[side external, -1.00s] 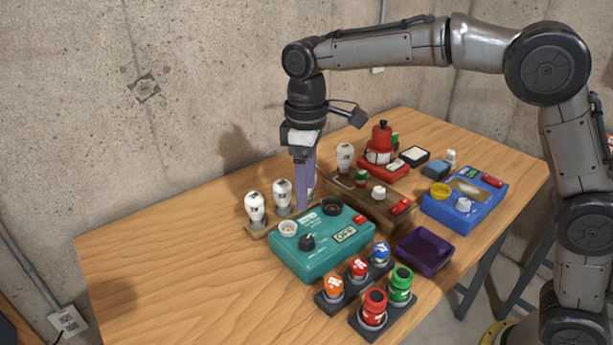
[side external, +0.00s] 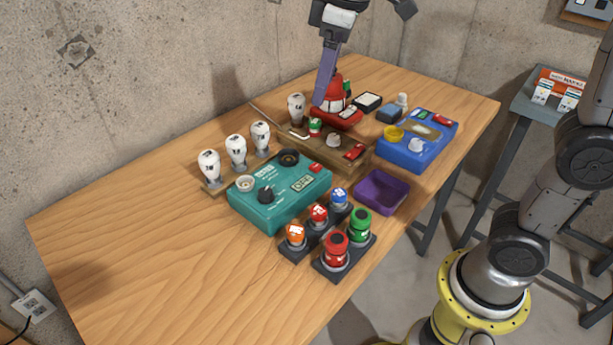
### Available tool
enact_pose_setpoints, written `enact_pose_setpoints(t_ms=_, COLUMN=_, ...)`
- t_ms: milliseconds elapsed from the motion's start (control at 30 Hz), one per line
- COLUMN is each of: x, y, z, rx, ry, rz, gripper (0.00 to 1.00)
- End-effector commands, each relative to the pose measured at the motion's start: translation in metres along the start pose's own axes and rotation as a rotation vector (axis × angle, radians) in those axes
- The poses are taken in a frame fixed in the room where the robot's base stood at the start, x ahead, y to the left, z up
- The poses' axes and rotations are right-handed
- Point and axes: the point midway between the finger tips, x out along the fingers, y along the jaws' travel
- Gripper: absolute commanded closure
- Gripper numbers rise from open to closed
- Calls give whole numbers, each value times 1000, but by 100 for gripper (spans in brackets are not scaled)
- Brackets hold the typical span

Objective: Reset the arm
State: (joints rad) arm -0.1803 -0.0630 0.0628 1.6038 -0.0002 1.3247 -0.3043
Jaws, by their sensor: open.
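My gripper (side external: 320,102) shows at the top middle of the side external view, with purple fingers pointing down. It is open and holds nothing that I can see. Its fingertips overlap the view of the red device (side external: 337,95) at the back of the table; I cannot tell the exact gap. The arm above the wrist runs out of the top of the picture. The wooden box (side external: 318,150) with a white knob and a red switch lies below and in front of the gripper.
The teal box (side external: 275,210) stands mid-table, with several white bulbs (side external: 236,150) behind it. The blue box (side external: 415,152) and purple tray (side external: 386,207) are at the right. Colored buttons (side external: 335,245) stand at the front edge. The table's left part (side external: 120,220) is clear.

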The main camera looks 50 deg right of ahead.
Motion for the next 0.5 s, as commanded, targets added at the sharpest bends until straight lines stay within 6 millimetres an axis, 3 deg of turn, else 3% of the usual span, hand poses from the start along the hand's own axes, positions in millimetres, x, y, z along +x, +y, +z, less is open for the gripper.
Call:
enact_pose_setpoints(t_ms=100, x=-17, y=1, z=48, rx=77, ry=64, rz=32, gripper=31)
enact_pose_setpoints(t_ms=267, x=-18, y=-7, z=111, rx=188, ry=143, rz=71, gripper=31)
enact_pose_setpoints(t_ms=400, x=0, y=-19, z=163, rx=292, ry=206, rz=100, gripper=31)
enact_pose_setpoints(t_ms=500, x=20, y=-27, z=190, rx=357, ry=239, rz=111, gripper=31)
